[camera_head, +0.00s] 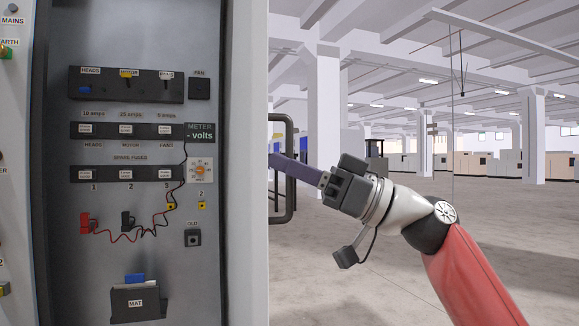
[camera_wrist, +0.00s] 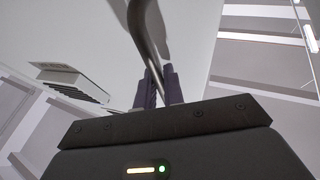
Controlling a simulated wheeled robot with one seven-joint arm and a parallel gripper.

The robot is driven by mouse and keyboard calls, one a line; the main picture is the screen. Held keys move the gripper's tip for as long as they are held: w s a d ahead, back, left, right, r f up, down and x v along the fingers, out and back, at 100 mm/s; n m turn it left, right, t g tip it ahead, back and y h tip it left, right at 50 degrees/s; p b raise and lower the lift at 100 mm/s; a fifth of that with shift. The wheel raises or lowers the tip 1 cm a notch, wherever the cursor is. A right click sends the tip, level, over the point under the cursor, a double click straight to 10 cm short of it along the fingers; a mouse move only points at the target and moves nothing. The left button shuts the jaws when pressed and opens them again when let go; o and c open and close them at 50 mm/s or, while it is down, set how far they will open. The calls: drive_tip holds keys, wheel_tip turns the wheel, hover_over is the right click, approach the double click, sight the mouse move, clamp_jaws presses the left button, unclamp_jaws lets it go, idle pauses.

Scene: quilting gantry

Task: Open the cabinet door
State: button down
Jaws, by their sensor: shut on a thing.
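The cabinet (camera_head: 215,250) fills the left of the head view, its inner panel of labelled switches, fuses and wires exposed. A pale upright panel (camera_head: 248,200), which looks like the cabinet door, stands at its right edge. A dark rounded bar handle (camera_head: 292,203) sticks out beyond that panel's right edge. My gripper (camera_head: 280,165) reaches in from the right at the handle's mid-height, and the panel hides its fingertips. In the wrist view, the curved metal handle (camera_wrist: 143,35) runs down between the dark purple fingers of my gripper (camera_wrist: 158,76), which are shut on it.
To the right is a wide hall with a bare grey floor (camera_head: 390,280) and white columns (camera_head: 328,130). Pale cabinets (camera_head: 485,165) stand far back. The floor around my arm looks clear. Small labelled parts, including a MAT holder (camera_head: 138,305), are fixed on the cabinet's inner panel.

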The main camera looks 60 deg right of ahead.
drive_tip(key=c, duration=1.8)
unclamp_jaws()
drive_tip(key=v, duration=0.7)
drive_tip(key=shift+s, duration=0.4)
drive_tip(key=shift+s+d+f, duration=0.1)
drive_tip(key=shift+d, duration=0.1)
